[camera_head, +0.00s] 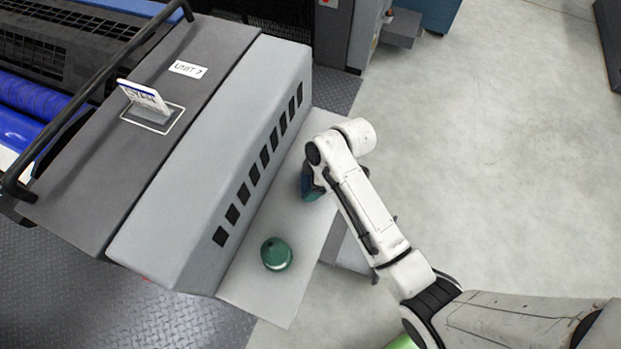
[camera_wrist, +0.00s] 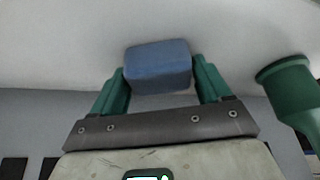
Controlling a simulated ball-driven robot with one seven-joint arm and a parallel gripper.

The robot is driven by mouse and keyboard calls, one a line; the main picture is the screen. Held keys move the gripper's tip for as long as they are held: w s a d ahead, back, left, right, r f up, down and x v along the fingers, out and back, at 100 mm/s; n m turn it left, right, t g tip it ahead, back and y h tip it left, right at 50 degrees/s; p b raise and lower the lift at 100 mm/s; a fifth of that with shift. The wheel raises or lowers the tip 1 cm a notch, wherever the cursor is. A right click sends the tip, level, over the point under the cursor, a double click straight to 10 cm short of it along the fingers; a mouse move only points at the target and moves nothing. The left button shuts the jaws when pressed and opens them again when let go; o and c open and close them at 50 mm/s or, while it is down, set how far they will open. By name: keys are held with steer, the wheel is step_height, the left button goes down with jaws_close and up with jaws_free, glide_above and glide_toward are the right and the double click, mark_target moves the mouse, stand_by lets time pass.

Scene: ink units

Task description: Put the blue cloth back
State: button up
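The blue cloth (camera_wrist: 158,67) shows in the wrist view as a folded, block-like bundle. It fills the gap between the two green fingers of my gripper (camera_wrist: 159,78), one against each side, so my gripper looks shut on it. In the head view my gripper (camera_head: 311,186) points down at the pale shelf (camera_head: 258,299) beside the grey machine unit, with only a little blue showing by its finger. Whether the cloth touches the shelf or hangs just above it I cannot tell.
A green rounded container (camera_head: 276,254) stands on the shelf nearer the front; it also shows at the right of the wrist view (camera_wrist: 290,90). The machine unit (camera_head: 215,165) with dark vents walls the shelf's left side. A small sign (camera_head: 145,97) stands on its top. Open floor lies right.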

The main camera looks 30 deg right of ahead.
steer(key=o, duration=0.4)
steer(key=shift+c, duration=0.2)
steer(key=v, duration=1.2)
steer(key=s+d+f+m+h, duration=0.2)
steer(key=s+m, duration=0.4)
steer(key=s, duration=0.4)
steer(key=s+d+f+m+g+h, duration=0.1)
steer(key=s+f+m+h, duration=0.1)
steer(key=s+m, duration=0.4)
steer(key=s, duration=0.4)
steer(key=shift+s+d+f+m, duration=0.25)
steer(key=shift+s+d+m, duration=0.05)
steer(key=shift+d, duration=0.05)
